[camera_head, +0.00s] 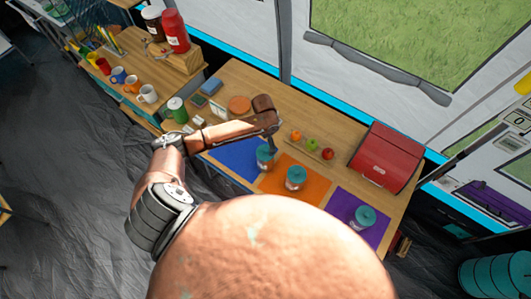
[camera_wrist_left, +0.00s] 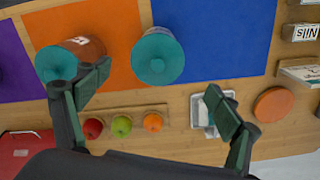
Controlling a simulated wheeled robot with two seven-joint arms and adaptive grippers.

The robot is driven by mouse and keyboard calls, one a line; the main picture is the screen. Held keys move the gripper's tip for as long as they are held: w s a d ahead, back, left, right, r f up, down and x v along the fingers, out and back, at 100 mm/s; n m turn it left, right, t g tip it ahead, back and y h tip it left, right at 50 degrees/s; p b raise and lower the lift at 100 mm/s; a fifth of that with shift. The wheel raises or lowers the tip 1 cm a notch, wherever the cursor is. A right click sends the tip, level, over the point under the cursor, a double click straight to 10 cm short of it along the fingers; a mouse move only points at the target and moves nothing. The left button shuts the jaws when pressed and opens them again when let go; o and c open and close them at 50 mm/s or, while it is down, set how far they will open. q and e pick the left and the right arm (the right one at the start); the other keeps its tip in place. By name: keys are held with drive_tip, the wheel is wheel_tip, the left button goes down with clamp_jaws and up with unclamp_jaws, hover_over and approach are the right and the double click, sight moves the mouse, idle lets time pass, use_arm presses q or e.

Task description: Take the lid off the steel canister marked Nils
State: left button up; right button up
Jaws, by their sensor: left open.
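Three canisters with teal lids stand on coloured mats. One canister (camera_head: 264,163) is on the blue mat, one (camera_head: 294,183) on the orange mat and one (camera_head: 358,222) on the purple mat. I cannot read their names, so I cannot tell which is marked Nils. My left gripper (camera_head: 272,143) is open and empty above the blue-mat canister. In the left wrist view, that canister's teal lid (camera_wrist_left: 157,58) lies just beyond the gap between the spread fingers. The orange-mat canister's lid (camera_wrist_left: 56,65) is beside the left-hand finger, its label partly visible. My right gripper is out of view.
An orange, a green apple (camera_head: 312,145) and a red apple lie on a board behind the mats. A red box (camera_head: 385,157) stands at right. A block reading Nils (camera_wrist_left: 303,32) stands at the wrist view's right edge. Mugs and bottles stand at far left.

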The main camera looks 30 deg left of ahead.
sight(265, 150)
use_arm(q)
drive_tip(key=f, duration=0.2)
drive_tip(key=f+p, duration=0.1)
drive_tip(key=f, duration=0.4)
drive_tip(key=shift+w+d+f, duration=0.2)
drive_tip(key=shift+d+f, duration=0.05)
drive_tip(key=shift+d, duration=0.05)
drive_tip(key=c, duration=1.4)
